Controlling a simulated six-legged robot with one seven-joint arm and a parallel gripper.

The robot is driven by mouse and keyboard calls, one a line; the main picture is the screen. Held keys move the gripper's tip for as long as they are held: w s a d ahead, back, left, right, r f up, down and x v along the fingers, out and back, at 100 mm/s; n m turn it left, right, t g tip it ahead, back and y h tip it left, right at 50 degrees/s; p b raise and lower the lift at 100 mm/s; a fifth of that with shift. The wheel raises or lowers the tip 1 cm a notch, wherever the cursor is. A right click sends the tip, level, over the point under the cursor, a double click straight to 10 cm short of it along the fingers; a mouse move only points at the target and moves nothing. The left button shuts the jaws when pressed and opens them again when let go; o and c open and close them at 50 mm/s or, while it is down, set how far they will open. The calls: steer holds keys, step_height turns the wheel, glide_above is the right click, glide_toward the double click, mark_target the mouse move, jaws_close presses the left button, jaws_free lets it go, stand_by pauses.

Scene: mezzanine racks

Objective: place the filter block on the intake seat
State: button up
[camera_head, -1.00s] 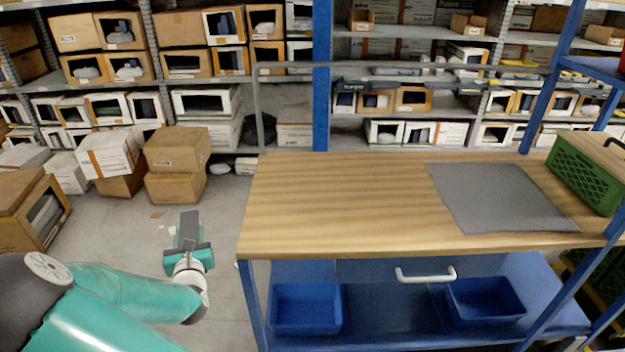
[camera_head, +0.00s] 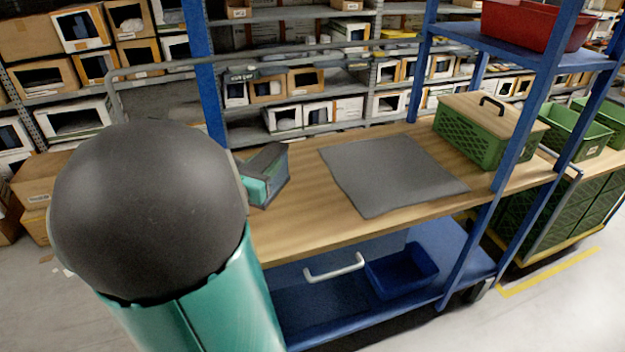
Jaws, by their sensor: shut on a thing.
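My gripper (camera_head: 256,187), teal and partly hidden behind my own arm, is at the left end of the wooden bench top (camera_head: 300,215). It is shut on a dark grey block (camera_head: 267,160), which I take to be the filter block. The block is small in view and its lower side is hidden, so I cannot tell whether it touches the bench. A flat grey mat (camera_head: 390,172) lies on the bench to the right of the gripper, apart from it. I cannot make out a part that is clearly the intake seat.
A green crate with a handled lid (camera_head: 490,125) stands on the bench's right end. Blue posts (camera_head: 511,130) carry a shelf with a red bin (camera_head: 535,24). A blue bin (camera_head: 402,270) sits below. Racks stand behind. Bare wood shows around the mat.

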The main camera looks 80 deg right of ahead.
steer(key=shift+s+d, duration=0.4)
steer(key=shift+d, duration=0.25)
steer(key=shift+s+a+g, duration=0.1)
steer(key=shift+a+g, duration=0.05)
steer(key=shift+g, duration=0.15)
steer(key=shift+w+d+f, duration=0.3)
steer(key=shift+d+f, duration=1.85)
steer(key=shift+d, duration=0.05)
steer(key=shift+w+d+f, duration=0.25)
steer(key=shift+d+f, duration=1.85)
steer(key=shift+d, duration=0.1)
steer(key=shift+w+d+f, duration=0.3)
steer(key=shift+d+f, duration=1.85)
steer(key=shift+d, duration=0.05)
steer(key=shift+f, duration=0.2)
steer(key=o, duration=1)
steer(key=shift+o, duration=0.2)
